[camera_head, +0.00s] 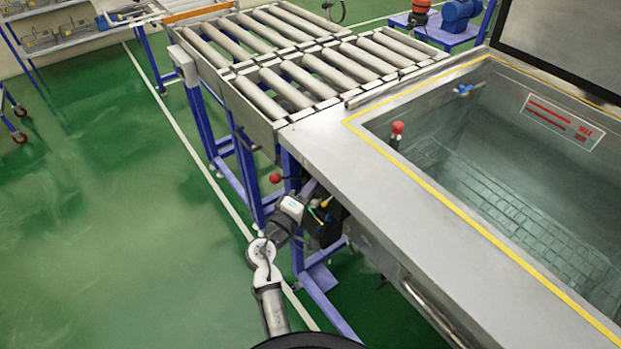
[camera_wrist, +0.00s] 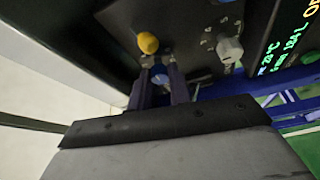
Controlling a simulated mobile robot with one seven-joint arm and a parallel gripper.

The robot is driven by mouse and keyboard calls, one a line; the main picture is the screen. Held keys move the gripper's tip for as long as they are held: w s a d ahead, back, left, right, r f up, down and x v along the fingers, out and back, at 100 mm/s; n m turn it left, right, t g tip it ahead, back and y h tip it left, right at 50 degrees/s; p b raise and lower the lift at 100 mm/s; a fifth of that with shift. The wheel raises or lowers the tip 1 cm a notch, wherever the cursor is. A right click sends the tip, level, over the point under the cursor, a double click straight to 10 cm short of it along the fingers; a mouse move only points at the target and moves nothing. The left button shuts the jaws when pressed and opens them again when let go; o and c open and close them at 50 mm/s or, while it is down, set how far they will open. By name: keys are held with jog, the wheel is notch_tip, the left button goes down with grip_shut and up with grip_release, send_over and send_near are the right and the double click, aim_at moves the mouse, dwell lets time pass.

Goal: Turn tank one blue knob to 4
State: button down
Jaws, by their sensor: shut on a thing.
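In the wrist view, a blue knob (camera_wrist: 158,76) sits on a dark control panel (camera_wrist: 190,35). My gripper (camera_wrist: 160,84) is shut on the blue knob, with one finger on each side of it. The number the knob points to cannot be read, as the fingers cover much of it. In the head view, my gripper (camera_head: 318,212) reaches to the panel under the tank's near left corner; the knob cannot be made out there. The metal tank (camera_head: 420,180) holds water.
A yellow knob (camera_wrist: 148,43) is just above the blue one, and a grey dial (camera_wrist: 230,48) with markings is to the right. Green display text (camera_wrist: 290,42) is at the far right. A roller conveyor (camera_head: 290,80) adjoins the tank. Green floor (camera_head: 120,230) is clear to the left.

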jog(key=shift+r+n+g+y+p, duration=0.1)
jog(key=shift+n+g+y+p, duration=0.4)
jog(key=shift+n, duration=1.1)
jog(key=shift+r+n+g+y+p, duration=0.1)
jog(key=shift+n+g+p, duration=0.7)
jog(key=shift+n, duration=0.8)
jog(key=c, duration=1.3)
grip_release()
jog(key=b+v, duration=0.4)
jog(key=v, duration=0.9)
jog(key=shift+s+a, duration=0.25)
jog(key=shift+s, duration=0.05)
